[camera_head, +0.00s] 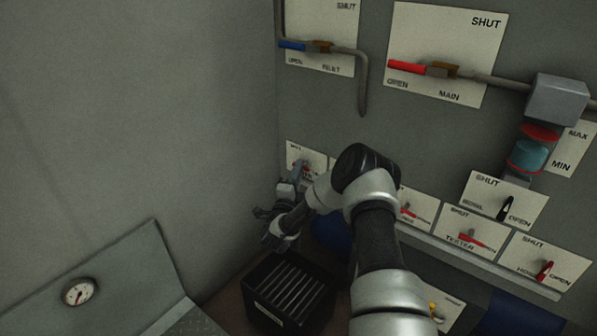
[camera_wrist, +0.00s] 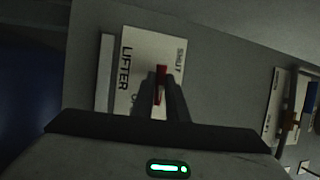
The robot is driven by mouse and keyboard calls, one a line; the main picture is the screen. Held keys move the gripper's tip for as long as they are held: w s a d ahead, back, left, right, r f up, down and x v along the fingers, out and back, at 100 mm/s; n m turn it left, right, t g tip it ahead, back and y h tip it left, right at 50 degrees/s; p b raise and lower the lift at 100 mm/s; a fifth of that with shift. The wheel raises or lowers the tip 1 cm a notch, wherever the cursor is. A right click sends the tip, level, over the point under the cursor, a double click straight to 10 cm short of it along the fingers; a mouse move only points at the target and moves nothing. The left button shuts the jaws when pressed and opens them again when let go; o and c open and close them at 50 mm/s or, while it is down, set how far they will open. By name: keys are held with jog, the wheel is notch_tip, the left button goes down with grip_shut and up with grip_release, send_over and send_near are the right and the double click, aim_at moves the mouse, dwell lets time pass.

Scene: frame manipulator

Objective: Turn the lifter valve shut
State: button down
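The lifter valve's white plate (camera_wrist: 140,55) fills the middle of the wrist view, with LIFTER along its left side and SHUT at its upper right. The word at its lower edge is mostly hidden. Its red handle (camera_wrist: 161,72) runs roughly up and down in that view. My gripper's dark fingers (camera_wrist: 162,88) lie on either side of the handle, close to it. Whether they press on it is unclear. In the head view my gripper (camera_head: 292,188) is at the leftmost small plate (camera_head: 317,158) of the lower row, partly covering its lever.
Other valve plates stand right of my arm, including the TESTER plate (camera_head: 478,228). The red MAIN lever (camera_head: 407,65) and a bent pipe (camera_head: 362,85) are above. A black slotted box (camera_head: 290,292) sits below my gripper. A side wall (camera_head: 130,120) is close on the left.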

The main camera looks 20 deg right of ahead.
jog(key=shift+r, duration=0.1)
jog(key=shift+w+a+r+n+g+y+p, duration=0.1)
jog(key=shift+n+g+y+p, duration=0.2)
jog(key=shift+n+g+p, duration=1.65)
jog(key=shift+s+r+n+g+y+p, duration=0.15)
jog(key=shift+n+g+y+p, duration=0.25)
jog(key=shift+n+p, duration=1.75)
jog(key=shift+w+a+r+n+g+y+p, duration=0.15)
jog(key=shift+n+g+p, duration=0.85)
jog(key=shift+n, duration=2.3)
jog(key=shift+d+f+g, duration=0.1)
jog(key=shift+g, duration=0.15)
jog(key=c, duration=1.7)
grip_release()
jog(key=shift+c, duration=0.2)
